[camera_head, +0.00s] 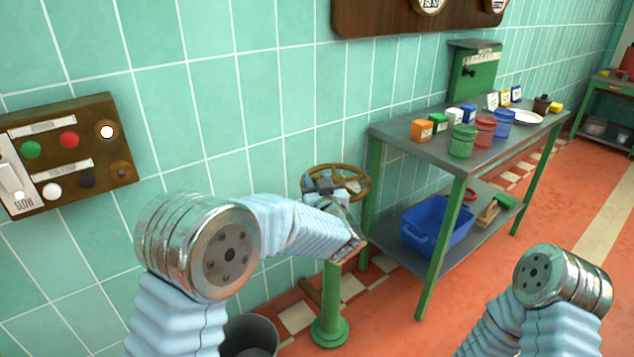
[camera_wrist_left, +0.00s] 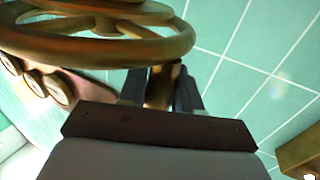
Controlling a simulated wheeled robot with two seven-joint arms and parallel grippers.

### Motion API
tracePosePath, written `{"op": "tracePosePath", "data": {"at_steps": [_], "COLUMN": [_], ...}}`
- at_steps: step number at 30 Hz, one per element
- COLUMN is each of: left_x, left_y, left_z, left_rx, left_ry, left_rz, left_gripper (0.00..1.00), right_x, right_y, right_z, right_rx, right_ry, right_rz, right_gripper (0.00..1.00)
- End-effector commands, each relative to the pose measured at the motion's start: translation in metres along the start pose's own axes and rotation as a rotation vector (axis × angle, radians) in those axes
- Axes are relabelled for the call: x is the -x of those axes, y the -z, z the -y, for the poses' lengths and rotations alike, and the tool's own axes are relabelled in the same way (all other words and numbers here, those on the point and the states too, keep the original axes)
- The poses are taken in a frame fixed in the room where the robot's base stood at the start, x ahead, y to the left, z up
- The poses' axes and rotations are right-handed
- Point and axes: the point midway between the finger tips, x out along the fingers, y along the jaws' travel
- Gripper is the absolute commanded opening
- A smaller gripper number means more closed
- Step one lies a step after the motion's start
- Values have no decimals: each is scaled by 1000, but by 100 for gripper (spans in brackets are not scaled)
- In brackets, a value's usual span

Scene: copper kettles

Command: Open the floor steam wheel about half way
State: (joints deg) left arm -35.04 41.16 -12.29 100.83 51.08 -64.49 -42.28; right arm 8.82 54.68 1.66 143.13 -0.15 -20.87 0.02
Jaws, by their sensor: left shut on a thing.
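The steam wheel (camera_head: 367,186) is a brass-brown ring on a green floor stand (camera_head: 331,300) beside the tiled wall. My left gripper (camera_head: 322,184) is at the wheel's near left side. In the left wrist view, the wheel's rim (camera_wrist_left: 95,50) crosses the top, with spokes behind it. The left gripper's dark fingers (camera_wrist_left: 164,84) are on either side of a short brown post at the rim and are shut on it. The gripper hides part of the wheel in the head view. My right gripper is out of view; only part of the right arm shows.
A brown control panel (camera_head: 85,135) with coloured buttons is on the wall at left. A green-legged table (camera_head: 400,131) right of the wheel bears several cans and blocks, with a blue bin (camera_head: 435,240) below. A dark bucket (camera_head: 250,335) stands left of the stand. Red floor is clear at right.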

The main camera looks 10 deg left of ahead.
Motion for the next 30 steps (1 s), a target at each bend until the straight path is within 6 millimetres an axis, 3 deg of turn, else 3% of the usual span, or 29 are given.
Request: {"op": "tracePosePath", "data": {"at_steps": [1, 2, 5, 17, 30], "left_x": [0, 0, 0, 9, 108], "left_y": [-4, -4, -3, -2, -2], "left_z": [4, 4, 3, 1, 1], "left_rx": [-3, -3, -2, -1, -1], "left_ry": [11, 11, 9, 2, 1], "left_rz": [6, 6, 5, 3, 2], "left_gripper": [0, 38, 53, 53, 53], "right_x": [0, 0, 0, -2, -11], "right_y": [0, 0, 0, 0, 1], "right_z": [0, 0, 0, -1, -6], "right_rx": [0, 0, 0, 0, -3], "right_ry": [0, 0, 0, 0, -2], "right_rz": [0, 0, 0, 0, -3], "right_gripper": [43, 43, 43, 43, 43]}}
